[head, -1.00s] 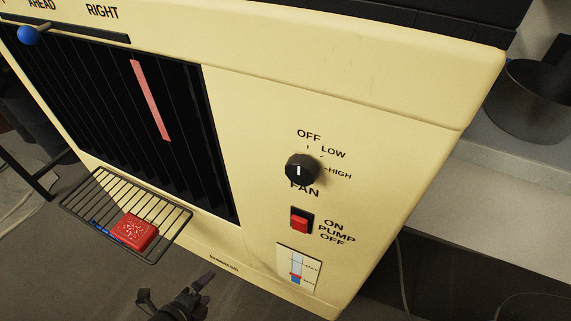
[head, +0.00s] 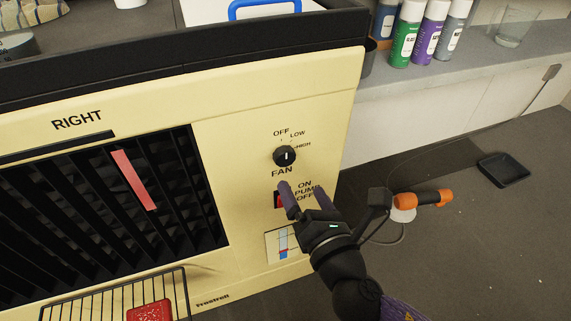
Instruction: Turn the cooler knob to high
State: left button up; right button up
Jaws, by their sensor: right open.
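The cooler (head: 262,110) is a cream box with a black vent grille on its front. Its round black fan knob (head: 284,156) has a white mark that looks roughly upright. The printed OFF is above the knob, LOW at its upper right and HIGH to its right. My right gripper (head: 301,189) is open and empty, just below the knob, with its fingers pointing up. It looks apart from the knob. The red pump switch (head: 279,201) is partly hidden behind one finger. My left gripper is out of view.
A wire shelf (head: 90,312) with a red sponge-like block (head: 150,310) juts from the front, lower left. Bottles (head: 431,33) stand on the counter at the upper right. An orange-and-black tool (head: 424,199) and a black pan (head: 503,169) lie on the floor to the right.

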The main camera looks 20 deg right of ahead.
aim_at(287, 160)
jog(key=w, duration=0.3)
jog(key=w+b, duration=0.1)
jog(key=w, duration=0.3)
jog(key=shift+w+f, duration=0.2)
jog(key=shift+w, duration=0.1)
jog(key=shift+w+r+b, duration=0.1)
jog(key=shift+w+b, duration=0.25)
jog(key=shift+w, duration=0.2)
jog(key=c, duration=1.3)
